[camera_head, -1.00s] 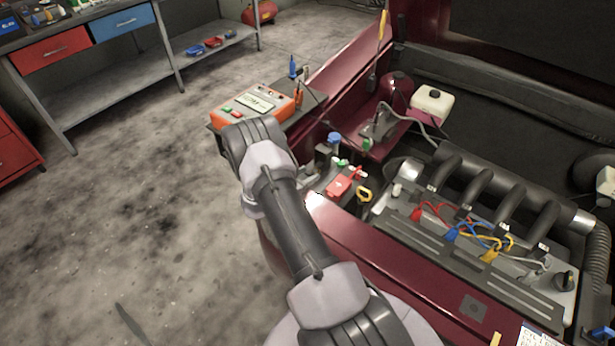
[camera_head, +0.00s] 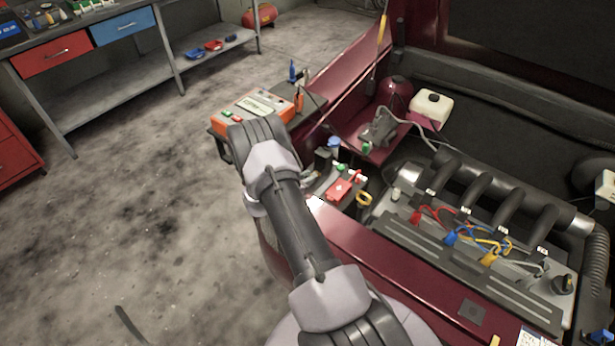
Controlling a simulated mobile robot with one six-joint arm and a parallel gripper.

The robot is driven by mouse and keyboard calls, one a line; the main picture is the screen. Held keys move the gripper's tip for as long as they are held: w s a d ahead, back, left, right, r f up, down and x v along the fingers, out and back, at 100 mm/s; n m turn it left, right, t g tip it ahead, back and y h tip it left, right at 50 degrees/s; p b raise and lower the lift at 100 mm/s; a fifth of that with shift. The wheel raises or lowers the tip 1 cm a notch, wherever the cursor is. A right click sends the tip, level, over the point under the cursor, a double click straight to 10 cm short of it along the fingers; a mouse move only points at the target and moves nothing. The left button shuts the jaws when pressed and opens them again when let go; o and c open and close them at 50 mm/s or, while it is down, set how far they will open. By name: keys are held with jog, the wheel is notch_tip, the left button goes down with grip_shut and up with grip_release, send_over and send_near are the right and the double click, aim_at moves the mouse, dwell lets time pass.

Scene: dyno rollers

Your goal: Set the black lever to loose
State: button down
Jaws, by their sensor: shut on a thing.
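I cannot make out the black lever in this view. My arm (camera_head: 292,220) rises from the bottom edge and bends at a dark joint beside the red car's left edge. The arm beyond that joint is hidden behind it, so my gripper and anything it holds do not show.
The open engine bay holds an engine (camera_head: 465,245) with red, blue and yellow leads, a red battery terminal cover (camera_head: 339,189), a yellow ring handle (camera_head: 364,198) and a white reservoir (camera_head: 432,105). An orange tester (camera_head: 252,110) stands behind my arm.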

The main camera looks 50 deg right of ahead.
jog(key=y+p, duration=0.1)
jog(key=p, duration=0.1)
jog(key=r+y+p, duration=0.1)
jog(key=y+p, duration=0.1)
jog(key=shift+d+r, duration=0.25)
jog(key=shift+d, duration=0.1)
jog(key=y+p, duration=0.1)
jog(key=p, duration=0.1)
jog(key=y+p, duration=0.1)
jog(key=p, duration=0.2)
jog(key=shift+d+r+g+y, duration=0.2)
jog(key=shift+d+g+y, duration=0.1)
jog(key=shift+d, duration=0.05)
jog(key=shift+w+d+f+y+p, duration=0.15)
jog(key=shift+d+y+p, duration=0.15)
jog(key=shift+y+p, duration=0.7)
jog(key=shift+d+f+y, duration=0.1)
jog(key=shift+d+y, duration=0.1)
jog(key=shift+y, duration=0.6)
jog(key=c, duration=1.3)
grip_release()
jog(key=shift+f, duration=0.1)
